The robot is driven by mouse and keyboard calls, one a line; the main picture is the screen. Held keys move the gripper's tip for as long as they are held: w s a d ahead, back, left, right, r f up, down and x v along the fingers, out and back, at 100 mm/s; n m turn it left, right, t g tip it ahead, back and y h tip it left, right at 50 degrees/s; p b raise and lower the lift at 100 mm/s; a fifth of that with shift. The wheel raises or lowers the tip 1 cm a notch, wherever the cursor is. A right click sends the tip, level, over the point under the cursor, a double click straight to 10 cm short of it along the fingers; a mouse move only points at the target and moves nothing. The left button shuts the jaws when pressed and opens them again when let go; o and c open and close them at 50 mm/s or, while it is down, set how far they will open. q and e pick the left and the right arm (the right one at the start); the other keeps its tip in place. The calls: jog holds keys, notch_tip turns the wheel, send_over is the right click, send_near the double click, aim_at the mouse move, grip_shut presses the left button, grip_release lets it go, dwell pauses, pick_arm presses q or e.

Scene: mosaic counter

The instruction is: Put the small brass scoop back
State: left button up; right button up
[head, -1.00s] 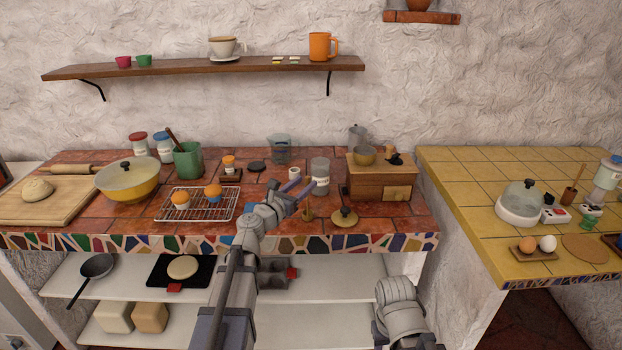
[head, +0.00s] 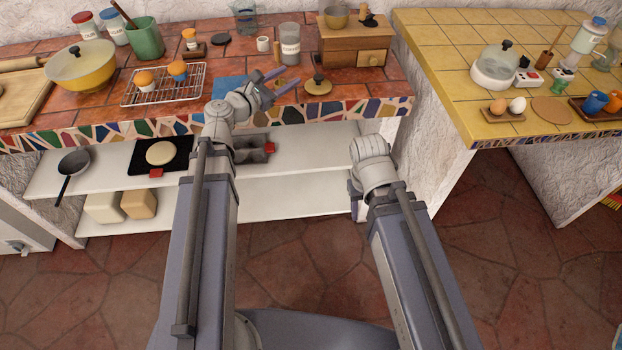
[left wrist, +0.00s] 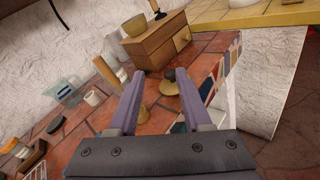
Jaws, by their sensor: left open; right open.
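My left gripper (head: 284,80) is open and empty above the red-tiled counter, near its front edge. In the head view my gripper hides that spot. A brass lid with a dark knob (head: 318,86) lies just right of the fingers. My right gripper (head: 355,195) is open, low in front of the counter, and partly hidden by its wrist.
A labelled glass canister (head: 289,52) stands behind the left fingers. A wooden grinder box (head: 345,47) is behind the lid. A blue mat (head: 228,88) and a wire rack (head: 140,98) with orange-topped cups lie to the left. Shelves are below the counter.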

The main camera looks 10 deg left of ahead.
pick_arm(q)
jog(key=s+d+f+m+g, duration=0.5)
jog(key=d+f+m, duration=0.1)
jog(key=d+m, duration=0.2)
jog(key=s+d+f+m+g, duration=0.4)
jog(key=s+d+f+m, duration=0.2)
jog(key=d+m, duration=0.2)
jog(key=s+a+f+m+g+y, duration=0.2)
jog(key=s+f+m+g+y, duration=0.1)
jog(key=s+m, duration=0.3)
jog(key=s+a+f+m+g+y, duration=0.1)
jog(key=s+f+m+g+y, duration=0.2)
jog(key=s+m+y, duration=0.3)
jog(key=s+f+m, duration=0.1)
jog(key=m, duration=0.1)
jog(key=shift+s+a+m, duration=0.15)
jog(key=shift+a+m, duration=0.15)
jog(key=shift+a, duration=0.05)
